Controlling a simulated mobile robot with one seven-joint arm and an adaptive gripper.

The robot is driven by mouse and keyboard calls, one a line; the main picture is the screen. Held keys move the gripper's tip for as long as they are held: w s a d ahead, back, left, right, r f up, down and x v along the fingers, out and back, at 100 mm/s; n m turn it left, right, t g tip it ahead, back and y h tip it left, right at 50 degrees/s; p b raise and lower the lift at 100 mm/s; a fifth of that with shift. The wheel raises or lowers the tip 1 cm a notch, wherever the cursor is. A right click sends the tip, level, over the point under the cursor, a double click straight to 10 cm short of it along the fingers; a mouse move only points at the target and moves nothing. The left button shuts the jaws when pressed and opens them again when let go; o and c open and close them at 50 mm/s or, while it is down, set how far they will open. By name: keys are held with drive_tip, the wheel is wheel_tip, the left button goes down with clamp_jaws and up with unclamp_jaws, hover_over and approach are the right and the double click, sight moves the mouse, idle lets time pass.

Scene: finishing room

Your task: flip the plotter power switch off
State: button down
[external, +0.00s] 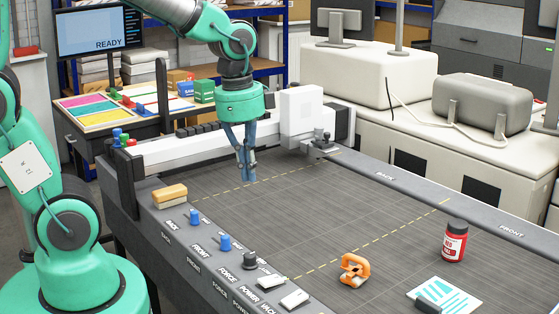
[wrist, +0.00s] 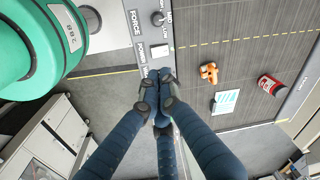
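The plotter's control strip runs along its near left edge. The power switch (external: 271,281) is a white rocker beside the POWER label in the external view; its on or off position cannot be told. A white rocker (wrist: 160,50) beside the POWER lettering also shows in the wrist view. A second white rocker (external: 294,298) sits just nearer the camera.
Blue knobs (external: 224,242) and a black force knob (external: 249,260) line the strip beyond the switch. A yellow block (external: 169,196) lies at its far end. The middle is clear.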

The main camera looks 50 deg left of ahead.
sight(262, 282)
drive_tip(key=w+d+f+m+g+p, duration=0.1)
drive_tip(key=d+f+m, duration=0.4)
drive_tip(key=f, duration=0.5)
drive_tip(key=shift+w+m+g+p, duration=0.3)
drive_tip(key=shift+w+m+g, duration=0.4)
drive_tip(key=shift+m+g, duration=0.3)
drive_tip(key=shift+f, duration=0.1)
drive_tip(key=f, duration=0.4)
drive_tip(key=s+f+b, duration=0.1)
drive_tip(key=f, duration=0.4)
drive_tip(key=s+f, duration=0.1)
drive_tip(key=f, duration=0.3)
drive_tip(key=shift+s+f+b, duration=0.1)
drive_tip(key=shift+f+b, duration=0.2)
drive_tip(key=shift+b, duration=0.1)
drive_tip(key=shift+s+f, duration=0.2)
drive_tip(key=shift+f, duration=0.15)
drive_tip(key=shift+w, duration=0.1)
drive_tip(key=shift+w+r, duration=0.3)
drive_tip(key=shift+w, duration=0.25)
drive_tip(key=shift+w, duration=0.1)
